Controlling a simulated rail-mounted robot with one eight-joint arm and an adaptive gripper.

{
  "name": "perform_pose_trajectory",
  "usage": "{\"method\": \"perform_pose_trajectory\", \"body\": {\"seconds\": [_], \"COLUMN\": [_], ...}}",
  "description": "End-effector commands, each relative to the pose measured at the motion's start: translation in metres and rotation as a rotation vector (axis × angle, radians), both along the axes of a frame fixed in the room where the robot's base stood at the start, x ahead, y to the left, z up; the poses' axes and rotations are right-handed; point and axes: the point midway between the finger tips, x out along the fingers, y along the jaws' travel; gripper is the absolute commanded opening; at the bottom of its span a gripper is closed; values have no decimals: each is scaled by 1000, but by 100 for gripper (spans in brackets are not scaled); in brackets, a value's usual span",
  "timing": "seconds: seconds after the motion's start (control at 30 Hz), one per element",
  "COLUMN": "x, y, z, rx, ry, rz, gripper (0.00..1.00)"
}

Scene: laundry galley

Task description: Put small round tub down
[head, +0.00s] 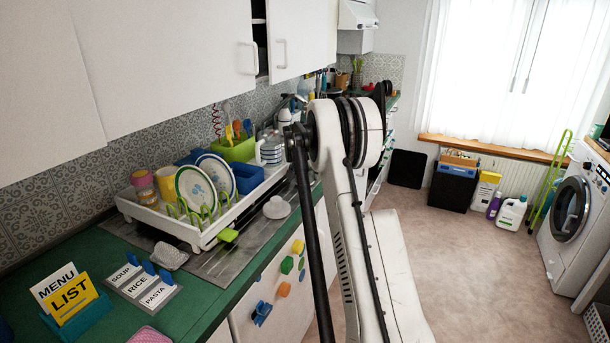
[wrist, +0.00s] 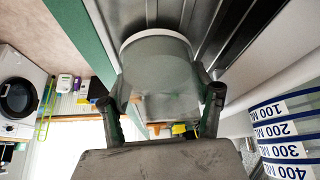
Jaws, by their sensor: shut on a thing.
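The small round tub (wrist: 158,62) is a grey, see-through round vessel with a pale rim, seen in the wrist view. My gripper (wrist: 161,97) is shut on it, with one dark finger at each side. The tub is over the ribbed steel drainboard (wrist: 215,25), close to the green counter edge (wrist: 85,25). I cannot tell whether it touches the steel.
A measuring jug (wrist: 285,140) with blue bands is close at the right of the wrist view. In the head view a dish rack (head: 205,238) with plates, a white cup (head: 277,208) and the steel drainboard (head: 215,262) lie left of my arm. Green counter (head: 205,298) is partly clear.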

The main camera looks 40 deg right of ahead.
Motion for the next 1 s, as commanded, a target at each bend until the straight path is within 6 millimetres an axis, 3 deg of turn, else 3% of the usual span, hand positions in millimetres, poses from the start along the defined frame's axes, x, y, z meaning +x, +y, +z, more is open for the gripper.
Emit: {"method": "perform_pose_trajectory", "body": {"seconds": [0.1, 0.13, 0.2, 0.57, 1.0], "x": [0, 0, 0, 0, -23], "y": [0, 0, 0, 1, 32], "z": [-4, -4, -3, 3, 69], "rx": [0, 0, 0, 0, 0], "ry": [0, 0, 0, 0, 0], "rz": [0, 0, 0, 0, 0], "gripper": [26, 64, 70, 70, 70]}}
